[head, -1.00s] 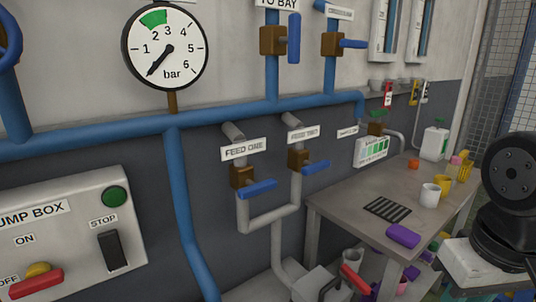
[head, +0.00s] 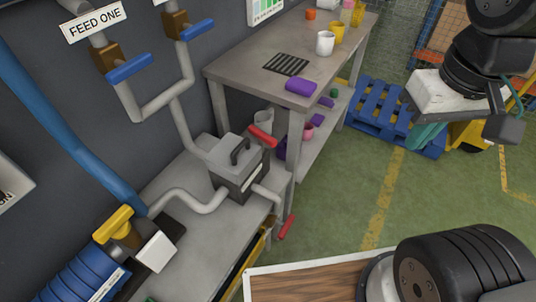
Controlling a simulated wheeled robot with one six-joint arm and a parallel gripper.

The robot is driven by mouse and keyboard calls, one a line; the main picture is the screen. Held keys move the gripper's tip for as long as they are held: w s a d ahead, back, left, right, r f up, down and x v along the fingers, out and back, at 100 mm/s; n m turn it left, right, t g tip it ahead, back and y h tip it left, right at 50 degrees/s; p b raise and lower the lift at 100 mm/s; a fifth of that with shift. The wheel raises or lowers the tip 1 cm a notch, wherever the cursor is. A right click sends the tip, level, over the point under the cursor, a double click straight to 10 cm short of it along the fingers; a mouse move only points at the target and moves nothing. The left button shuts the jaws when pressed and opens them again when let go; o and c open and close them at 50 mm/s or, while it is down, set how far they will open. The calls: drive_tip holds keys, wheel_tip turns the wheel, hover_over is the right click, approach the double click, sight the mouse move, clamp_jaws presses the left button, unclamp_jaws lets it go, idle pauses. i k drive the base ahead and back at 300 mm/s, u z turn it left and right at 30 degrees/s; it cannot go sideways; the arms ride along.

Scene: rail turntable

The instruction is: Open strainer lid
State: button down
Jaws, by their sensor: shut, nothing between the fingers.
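The strainer looks to be the grey box (head: 228,183) on the low grey bench, with pipes running into it. Its flat lid (head: 229,152) lies down on the box and carries a dark bar handle (head: 240,150). A red lever (head: 262,136) stands out at the lid's far right edge. A pale label strip shows on the box's right face. Parts of my arm show at the upper right and lower right, apart from the strainer. I cannot make out my gripper's fingers in this view.
A worktable (head: 235,72) with cups and a purple block (head: 300,87) stands behind the strainer. Blue-handled valves (head: 129,68) hang above. Green floor (head: 345,215) is open to the right.

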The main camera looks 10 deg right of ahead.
sight(233, 156)
drive_tip(key=k, duration=0.4)
drive_tip(key=u, duration=1.05)
